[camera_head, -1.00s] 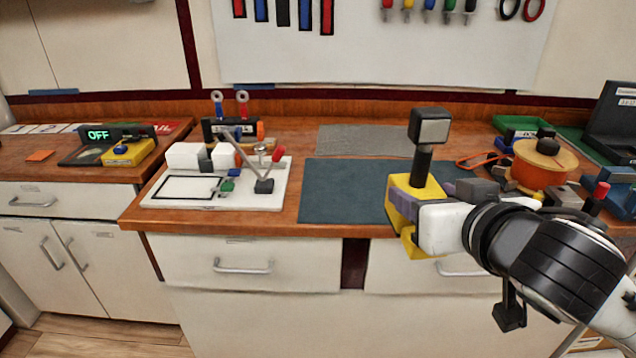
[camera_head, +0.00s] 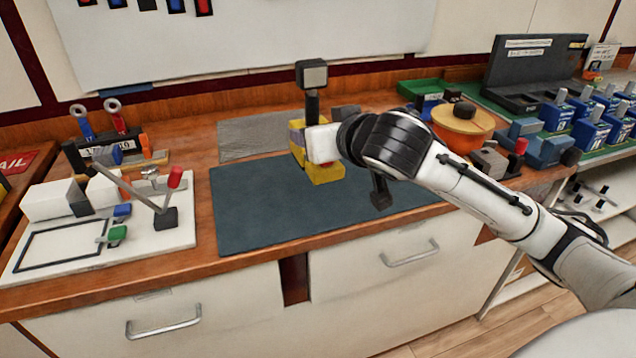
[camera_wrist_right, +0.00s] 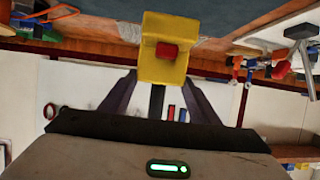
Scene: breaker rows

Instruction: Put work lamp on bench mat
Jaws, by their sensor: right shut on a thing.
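The work lamp (camera_head: 312,76) has a black head with a pale panel, a black stem and a yellow base. It stands upright over the back part of the dark blue-grey bench mat (camera_head: 270,215). I cannot tell whether its base touches the mat. My right gripper (camera_head: 310,143) is shut on the lamp low down, near its base. In the right wrist view the yellow base (camera_wrist_right: 165,48), with a red patch, shows between the purple-grey fingers. My left gripper is not in view.
A grey mat (camera_head: 262,134) lies behind the bench mat. A white board (camera_head: 60,262) with a lever and small blocks is at the left. An orange round container (camera_head: 462,127) and several blue breakers are at the right. The front of the bench mat is bare.

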